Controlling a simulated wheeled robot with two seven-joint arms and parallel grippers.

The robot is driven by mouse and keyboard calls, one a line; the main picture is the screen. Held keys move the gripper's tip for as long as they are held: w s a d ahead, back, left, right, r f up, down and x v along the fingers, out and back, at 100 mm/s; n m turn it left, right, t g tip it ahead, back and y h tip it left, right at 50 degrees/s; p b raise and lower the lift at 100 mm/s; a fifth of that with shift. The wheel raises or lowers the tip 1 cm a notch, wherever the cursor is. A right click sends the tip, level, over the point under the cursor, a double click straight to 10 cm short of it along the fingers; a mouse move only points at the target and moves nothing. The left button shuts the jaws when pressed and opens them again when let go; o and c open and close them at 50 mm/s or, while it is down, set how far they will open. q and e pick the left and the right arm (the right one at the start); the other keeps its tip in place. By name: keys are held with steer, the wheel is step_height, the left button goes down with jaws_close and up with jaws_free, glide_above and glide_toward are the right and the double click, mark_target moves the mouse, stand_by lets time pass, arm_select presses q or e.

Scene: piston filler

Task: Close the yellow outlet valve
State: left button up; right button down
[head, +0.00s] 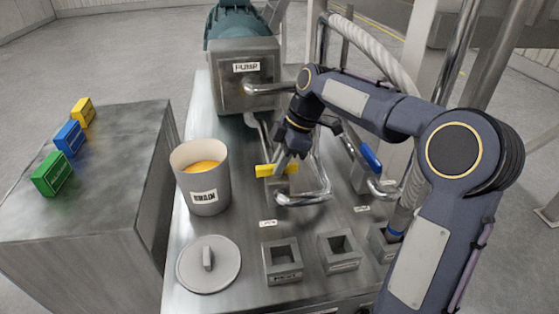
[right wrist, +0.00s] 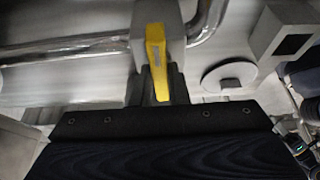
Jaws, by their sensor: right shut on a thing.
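The yellow outlet valve handle (head: 277,170) sits on a grey valve block on the steel bench, in the middle of the head view. It lies roughly crosswise there. My right gripper (head: 281,162) reaches down to it and is shut on the handle. In the right wrist view the yellow handle (right wrist: 156,62) stands between the dark fingers (right wrist: 158,85), with its far end against the grey block (right wrist: 160,20). The fingers cover part of the handle. My left gripper is not in view.
A grey pump box (head: 247,80) stands behind. A pot with orange contents (head: 202,187) is left of the valve, and a round lid (head: 208,264) lies in front. A blue handle (head: 370,157) and pipes are to the right. Square sockets (head: 282,262) line the front.

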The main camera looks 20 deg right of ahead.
mark_target(292, 163)
stand_by(0.4)
steer(key=c, duration=1.4)
jaws_free()
steer(key=shift+r, duration=0.1)
steer(key=v, duration=0.7)
steer(key=shift+d+r, duration=0.15)
steer(key=shift+r, duration=0.15)
